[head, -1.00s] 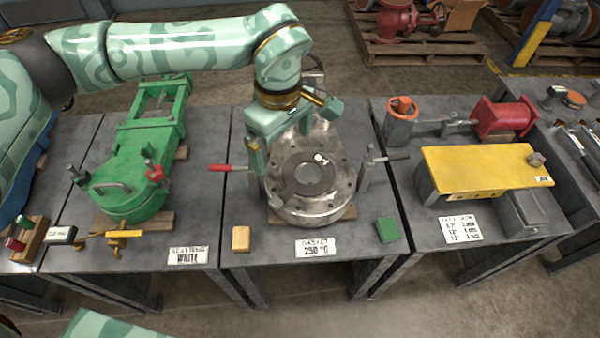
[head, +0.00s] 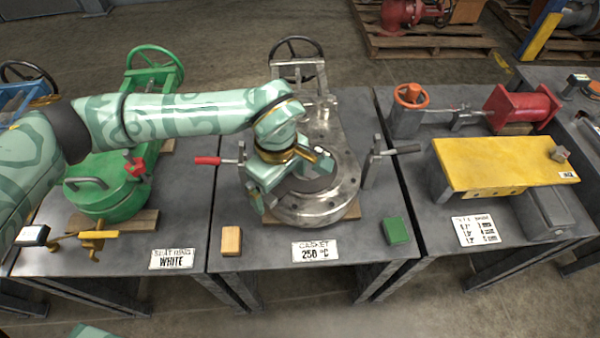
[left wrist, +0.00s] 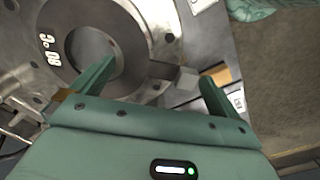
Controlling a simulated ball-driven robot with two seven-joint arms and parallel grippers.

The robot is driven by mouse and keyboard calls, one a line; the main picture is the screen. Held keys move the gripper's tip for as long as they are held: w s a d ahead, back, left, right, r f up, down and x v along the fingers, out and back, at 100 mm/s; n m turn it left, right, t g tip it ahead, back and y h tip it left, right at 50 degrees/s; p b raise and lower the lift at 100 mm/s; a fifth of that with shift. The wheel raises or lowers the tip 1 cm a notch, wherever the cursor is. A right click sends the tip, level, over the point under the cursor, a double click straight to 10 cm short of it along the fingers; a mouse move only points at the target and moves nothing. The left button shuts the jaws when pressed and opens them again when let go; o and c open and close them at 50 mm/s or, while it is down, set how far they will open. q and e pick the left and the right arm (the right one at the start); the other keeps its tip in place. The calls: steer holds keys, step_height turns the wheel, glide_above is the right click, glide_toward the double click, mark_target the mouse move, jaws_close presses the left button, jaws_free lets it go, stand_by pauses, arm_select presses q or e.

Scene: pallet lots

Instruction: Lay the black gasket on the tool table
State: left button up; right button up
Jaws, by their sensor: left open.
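The black gasket (head: 308,184) is a flat dark ring lying on the round metal flange (head: 345,195) of the grey valve on the middle table. In the left wrist view the gasket (left wrist: 78,14) shows a pale marking and a round central hole. My left gripper (head: 272,198) is low over the flange's left side and hides part of the ring. It is open; in the wrist view one finger (left wrist: 157,74) overlaps the gasket and the other is beyond its edge. Whether that finger touches the ring is unclear. Which table is the tool table is not marked; one candidate is the far-right table (head: 540,78).
Two upright clamps, one with a red handle (head: 208,160) and one with a black handle (head: 405,149), flank the flange. A wooden block (head: 231,241), a green block (head: 396,231) and a label (head: 315,251) lie in front. The right table holds a yellow plate (head: 500,165).

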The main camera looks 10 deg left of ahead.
arm_select(q)
steer(key=shift+r, duration=0.1)
steer(key=c, duration=1.2)
steer(key=shift+o, duration=0.2)
